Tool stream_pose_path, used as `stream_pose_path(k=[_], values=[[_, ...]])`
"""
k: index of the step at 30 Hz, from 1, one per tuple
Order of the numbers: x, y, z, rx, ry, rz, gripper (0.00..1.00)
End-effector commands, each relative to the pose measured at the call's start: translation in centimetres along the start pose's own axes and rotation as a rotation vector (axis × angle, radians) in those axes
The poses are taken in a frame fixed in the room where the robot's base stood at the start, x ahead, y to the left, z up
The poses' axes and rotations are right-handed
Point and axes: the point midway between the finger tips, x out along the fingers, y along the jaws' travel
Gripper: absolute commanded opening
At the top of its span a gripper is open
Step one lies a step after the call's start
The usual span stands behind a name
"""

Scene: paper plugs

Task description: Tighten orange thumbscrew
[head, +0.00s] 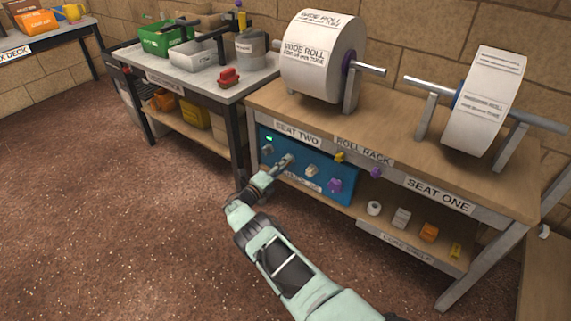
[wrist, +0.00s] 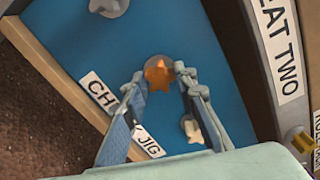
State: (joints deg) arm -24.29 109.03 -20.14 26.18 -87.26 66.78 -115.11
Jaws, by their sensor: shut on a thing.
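The orange thumbscrew (wrist: 158,74), star-shaped, sits on a grey round base on the blue jig panel (wrist: 215,90). In the wrist view my gripper (wrist: 158,76) has its two fingertips on either side of the thumbscrew and is shut on it. In the head view my gripper (head: 288,160) reaches the front of the blue panel (head: 345,176) under the bench top. There the orange thumbscrew is hidden behind the fingers. A label, partly covered by a finger, is on the panel.
A white knob (wrist: 190,128) is close to the right finger, and a grey one (wrist: 108,6) is at the top left. In the head view a purple knob (head: 334,185) is at the panel's lower right. The bench top (head: 385,125) overhangs; small parts line the lower shelf (head: 385,228).

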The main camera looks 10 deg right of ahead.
Motion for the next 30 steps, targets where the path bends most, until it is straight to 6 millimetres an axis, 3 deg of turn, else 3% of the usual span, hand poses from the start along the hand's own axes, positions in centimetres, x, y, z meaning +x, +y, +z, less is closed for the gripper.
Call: stream_pose_path(k=[30], values=[[-0.06,0.07,-0.02,1.186,0.0,0.0,0.01]])
